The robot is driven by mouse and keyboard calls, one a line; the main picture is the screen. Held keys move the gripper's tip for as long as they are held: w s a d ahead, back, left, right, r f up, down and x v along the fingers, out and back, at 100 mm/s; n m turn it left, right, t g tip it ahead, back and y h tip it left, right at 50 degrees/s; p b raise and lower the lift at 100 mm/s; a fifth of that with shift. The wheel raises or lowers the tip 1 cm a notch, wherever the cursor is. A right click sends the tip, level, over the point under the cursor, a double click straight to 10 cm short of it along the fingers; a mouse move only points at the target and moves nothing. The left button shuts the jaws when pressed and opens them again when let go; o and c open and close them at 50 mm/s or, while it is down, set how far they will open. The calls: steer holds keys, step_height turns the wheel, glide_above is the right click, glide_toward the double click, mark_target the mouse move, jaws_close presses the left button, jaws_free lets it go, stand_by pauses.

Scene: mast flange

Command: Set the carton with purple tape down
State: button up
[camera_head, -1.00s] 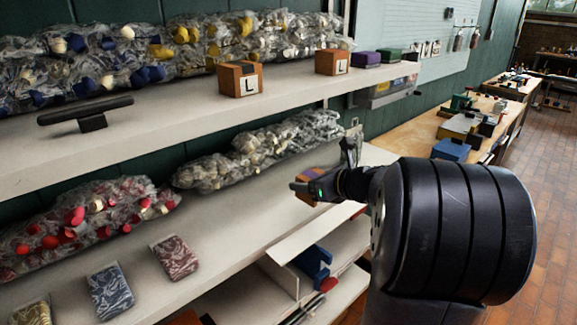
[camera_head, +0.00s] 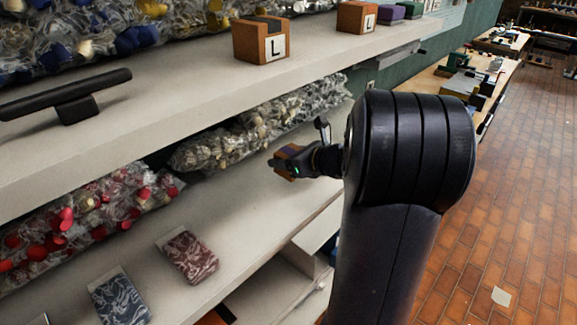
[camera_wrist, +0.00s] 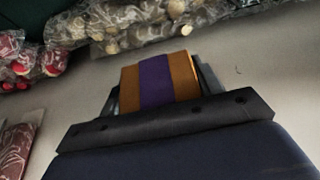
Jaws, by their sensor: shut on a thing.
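The carton with purple tape (camera_wrist: 157,84) is orange-brown with a purple band across its middle, seen in the wrist view. My gripper (camera_wrist: 158,92) is shut on it, with a finger at each side. In the head view the carton (camera_head: 291,150) shows small at the end of my gripper (camera_head: 288,163), partly hidden by it. It is over the lower shelf (camera_head: 235,220), in front of the bagged goods. I cannot tell whether its underside touches the shelf.
Clear bags with cream pieces (camera_head: 255,130) lie behind the carton. Bags with red pieces (camera_head: 85,215), a red patterned packet (camera_head: 188,256) and a blue one (camera_head: 120,300) lie left. The upper shelf (camera_head: 190,90) is above.

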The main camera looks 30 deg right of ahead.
steer(key=shift+f, duration=1.6)
steer(key=shift+f+b, duration=0.2)
steer(key=shift+b, duration=0.1)
steer(key=o, duration=1.1)
steer(key=shift+r, duration=0.1)
steer(key=shift+r+p, duration=0.2)
steer(key=shift+p, duration=0.1)
steer(key=b+v, duration=0.1)
steer(key=v, duration=1.1)
steer(key=shift+f, duration=0.1)
